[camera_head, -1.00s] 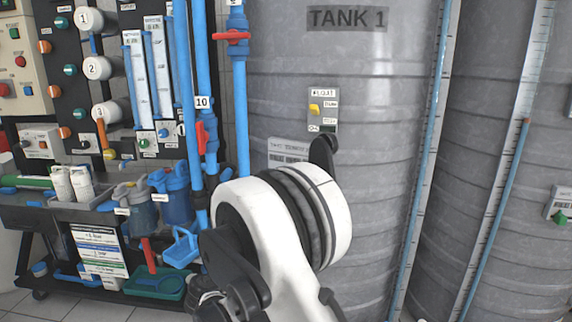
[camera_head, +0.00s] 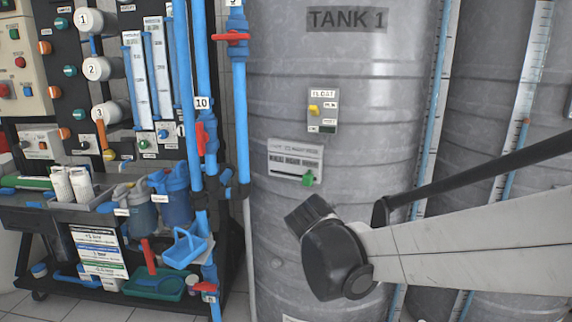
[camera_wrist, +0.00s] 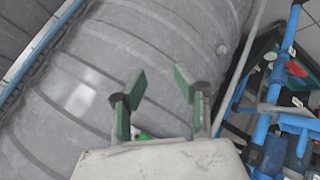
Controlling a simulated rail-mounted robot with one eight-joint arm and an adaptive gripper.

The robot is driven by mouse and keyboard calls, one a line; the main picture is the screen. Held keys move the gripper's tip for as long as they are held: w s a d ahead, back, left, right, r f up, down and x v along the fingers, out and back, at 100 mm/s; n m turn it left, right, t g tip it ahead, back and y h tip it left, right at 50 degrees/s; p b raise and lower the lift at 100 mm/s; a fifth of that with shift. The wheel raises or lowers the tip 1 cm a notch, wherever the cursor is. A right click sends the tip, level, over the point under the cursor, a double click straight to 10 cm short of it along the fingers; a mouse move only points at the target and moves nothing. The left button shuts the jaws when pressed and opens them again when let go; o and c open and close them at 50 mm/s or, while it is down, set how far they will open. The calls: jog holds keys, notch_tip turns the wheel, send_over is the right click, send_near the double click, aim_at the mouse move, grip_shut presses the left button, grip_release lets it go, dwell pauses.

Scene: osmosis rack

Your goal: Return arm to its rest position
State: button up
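My gripper (camera_wrist: 160,85) shows in the wrist view with its two green-padded fingers spread apart and nothing held between the tips. A small green-and-white patch (camera_wrist: 142,134) shows low between the fingers; I cannot tell what it is. In the head view my arm (camera_head: 470,250) reaches in from the right edge, with a black joint (camera_head: 335,255) in front of Tank 1 (camera_head: 340,90). The gripper fingers cannot be made out in the head view.
Tank 1 bears a yellow-switch panel (camera_head: 322,111) and a plate with a green handle (camera_head: 308,180). Blue pipes with red valves (camera_head: 231,37) stand left of it. A cart with jugs (camera_head: 170,195) and a green tray (camera_head: 155,284) is lower left. A second tank (camera_head: 470,110) stands right.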

jog(key=s+d+m+g+y, duration=0.1)
jog(key=s+d+m+y, duration=0.3)
jog(key=s, duration=0.9)
jog(key=s+d+m+g+h, duration=0.15)
jog(key=s+d, duration=0.45)
jog(key=s, duration=0.7)
notch_tip(320, 180, up, 18)
jog(key=p, duration=1.8)
jog(key=shift+s+a+m+t+y, duration=0.2)
jog(key=shift+m+t+y, duration=0.15)
jog(key=shift+r, duration=0.1)
